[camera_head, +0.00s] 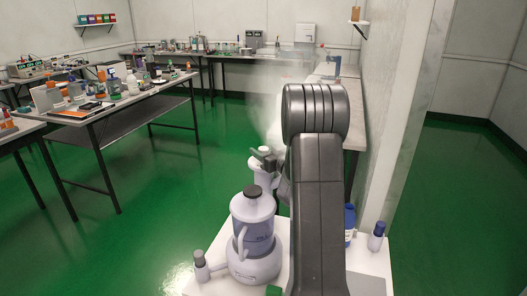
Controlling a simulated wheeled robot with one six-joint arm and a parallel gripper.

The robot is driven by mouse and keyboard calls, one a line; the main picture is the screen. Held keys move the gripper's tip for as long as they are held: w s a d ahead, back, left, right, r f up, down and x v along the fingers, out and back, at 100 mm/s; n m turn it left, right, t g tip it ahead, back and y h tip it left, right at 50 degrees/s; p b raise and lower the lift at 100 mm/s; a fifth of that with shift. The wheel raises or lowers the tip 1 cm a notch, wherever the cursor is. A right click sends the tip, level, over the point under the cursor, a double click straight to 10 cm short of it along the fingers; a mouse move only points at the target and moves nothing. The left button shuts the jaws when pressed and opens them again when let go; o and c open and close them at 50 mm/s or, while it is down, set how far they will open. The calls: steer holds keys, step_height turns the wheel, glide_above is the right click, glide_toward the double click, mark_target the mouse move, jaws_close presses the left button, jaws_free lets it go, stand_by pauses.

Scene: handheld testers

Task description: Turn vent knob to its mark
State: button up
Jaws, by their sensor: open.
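No vent knob or mark can be made out for certain. A lavender, jar-shaped device (252,222) with a handle and a dark knob (253,191) on its lid stands at the bottom centre; I cannot tell whether that knob is the vent knob.
A white surface (372,286) holds the device and blue bottles (350,220). Cluttered benches (110,108) stand at left and along the back wall. A pale pillar (400,130) rises at right. Green floor (180,180) is open between. A faint whitish haze hangs left of my arm.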

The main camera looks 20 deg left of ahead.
steer(key=c, duration=1)
steer(key=shift+o, duration=0.2)
steer(key=shift+r+n+g+y+p, duration=0.1)
steer(key=shift+n+g+y+p, duration=0.2)
steer(key=shift+g, duration=0.1)
steer(key=n+g+p, duration=0.1)
steer(key=g, duration=0.1)
steer(key=n+g+y+p, duration=0.1)
steer(key=shift+w+r+n+g+y, duration=0.1)
steer(key=shift+w+n+g+y, duration=0.05)
steer(key=shift+n+g+y, duration=0.2)
steer(key=n+g+p, duration=0.1)
steer(key=g, duration=0.1)
steer(key=n+g+p, duration=0.1)
steer(key=g, duration=0.1)
steer(key=shift+n+y, duration=0.25)
steer(key=n+g+p, duration=0.1)
steer(key=n+g, duration=0.1)
steer(key=g, duration=0.1)
steer(key=n+g+h+p, duration=0.1)
steer(key=n+g, duration=0.1)
steer(key=g, duration=0.2)
steer(key=shift+n, duration=0.3)
steer(key=shift+n+g+h+p, duration=0.4)
steer(key=shift+n+g+h, duration=0.4)
steer(key=shift+g, duration=0.5)
steer(key=shift+n+g+h+p, duration=0.35)
steer(key=shift+n+g+h, duration=0.25)
steer(key=shift+n+g, duration=0.55)
steer(key=shift+g, duration=0.4)
